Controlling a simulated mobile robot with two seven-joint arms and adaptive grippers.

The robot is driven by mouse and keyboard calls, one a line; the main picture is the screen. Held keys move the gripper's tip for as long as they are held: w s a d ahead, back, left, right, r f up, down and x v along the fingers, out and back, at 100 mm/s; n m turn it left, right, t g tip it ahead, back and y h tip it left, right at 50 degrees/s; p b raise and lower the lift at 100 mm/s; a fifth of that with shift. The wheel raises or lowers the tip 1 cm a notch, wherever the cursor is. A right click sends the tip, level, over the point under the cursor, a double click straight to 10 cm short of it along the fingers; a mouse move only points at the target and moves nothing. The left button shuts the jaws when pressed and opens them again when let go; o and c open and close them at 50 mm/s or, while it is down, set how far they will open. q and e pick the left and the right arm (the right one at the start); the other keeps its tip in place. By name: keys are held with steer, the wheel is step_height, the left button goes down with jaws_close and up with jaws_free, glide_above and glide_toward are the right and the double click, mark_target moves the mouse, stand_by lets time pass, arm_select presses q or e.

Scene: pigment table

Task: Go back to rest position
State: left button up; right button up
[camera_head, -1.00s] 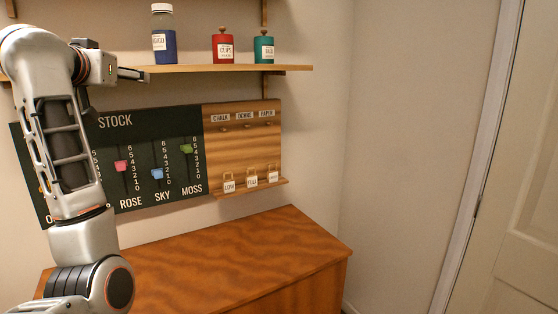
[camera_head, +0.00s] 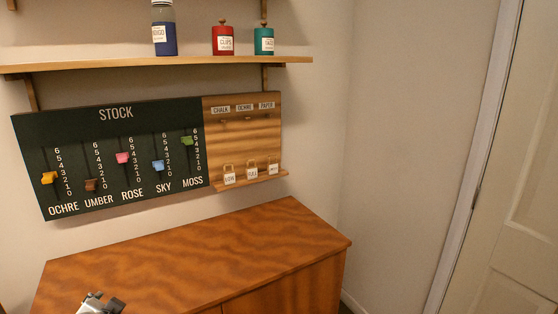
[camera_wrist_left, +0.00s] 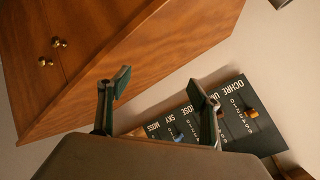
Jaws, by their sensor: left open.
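My left gripper (camera_head: 98,303) shows only in part at the bottom left of the head view, in front of the wooden cabinet's top (camera_head: 200,250). In the left wrist view its two fingers (camera_wrist_left: 160,90) are spread apart with nothing between them. Behind the fingers are the cabinet's edge and the stock board, both turned in that view. My right gripper is in neither view.
The stock board (camera_head: 110,122) hangs on the wall with coloured sliders and small tags on its wooden side panel (camera_head: 240,145). Above it, a shelf (camera_head: 120,67) holds a blue jar (camera_head: 164,32), a red canister (camera_head: 223,40) and a teal canister (camera_head: 264,42). The cabinet top looks clear.

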arm_select(q)
steer(key=s+d+f+m+g, duration=0.15)
steer(key=s+f, duration=0.35)
steer(key=s, duration=0.5)
steer(key=s+d+f+m+g, duration=0.1)
steer(key=s+f+m, duration=0.1)
steer(key=s+f, duration=0.6)
steer(key=s+d+f+n+t+h, duration=0.1)
steer(key=d+f+n+t+h, duration=0.2)
steer(key=d+f+h, duration=0.4)
steer(key=d+f, duration=0.6)
steer(key=f, duration=0.1)
steer(key=shift+s+d+f, duration=0.15)
steer(key=shift+s+d, duration=0.2)
steer(key=shift+s, duration=0.05)
